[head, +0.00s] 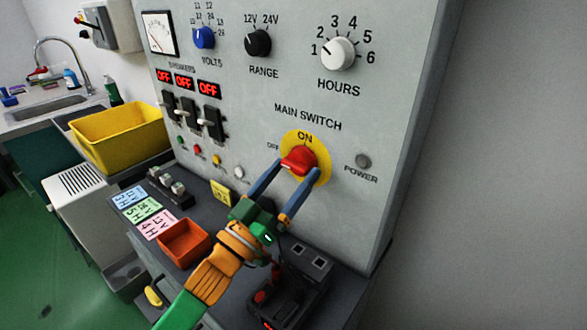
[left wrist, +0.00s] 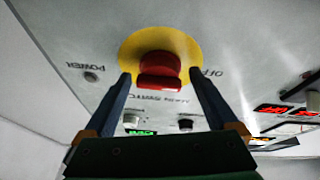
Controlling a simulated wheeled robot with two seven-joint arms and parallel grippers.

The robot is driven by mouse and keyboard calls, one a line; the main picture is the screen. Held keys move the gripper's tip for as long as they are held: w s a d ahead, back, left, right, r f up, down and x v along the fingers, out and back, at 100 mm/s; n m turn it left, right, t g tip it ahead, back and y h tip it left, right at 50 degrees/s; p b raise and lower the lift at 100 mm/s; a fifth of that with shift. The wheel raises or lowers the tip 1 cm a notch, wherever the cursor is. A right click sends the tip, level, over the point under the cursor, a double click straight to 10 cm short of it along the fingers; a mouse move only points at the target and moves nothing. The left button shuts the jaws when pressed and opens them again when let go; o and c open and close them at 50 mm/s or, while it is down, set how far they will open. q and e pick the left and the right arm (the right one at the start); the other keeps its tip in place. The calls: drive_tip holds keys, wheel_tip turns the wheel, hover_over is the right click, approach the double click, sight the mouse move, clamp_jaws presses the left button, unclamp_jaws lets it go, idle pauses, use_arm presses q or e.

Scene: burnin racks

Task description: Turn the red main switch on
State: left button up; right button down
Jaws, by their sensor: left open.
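The red main switch (head: 299,160) is a knob on a yellow round plate (head: 322,168) on the grey panel, under the label MAIN SWITCH. ON is printed at the plate's top and OFF to its left. The knob lies roughly crosswise, its long side nearer to OFF than to ON. My left gripper (head: 298,172) is open, with its two blue fingers at either side of the knob. In the left wrist view the red switch (left wrist: 160,70) sits between and beyond the open fingertips (left wrist: 160,78); I see gaps on both sides. My right gripper is out of view.
The grey POWER lamp (head: 363,161) is unlit. Three breakers (head: 208,122) with red OFF displays are at the left, below the blue VOLTS knob (head: 204,38). An orange tray (head: 184,243), coloured cards (head: 143,209) and a dark socket block (head: 308,256) are on the ledge below.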

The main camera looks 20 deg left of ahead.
use_arm(q)
drive_tip(key=shift+w+d+r, duration=0.1)
drive_tip(key=shift+w+r, duration=0.1)
drive_tip(key=shift+w, duration=0.15)
drive_tip(key=shift+s, duration=0.1)
drive_tip(key=c, duration=1.2)
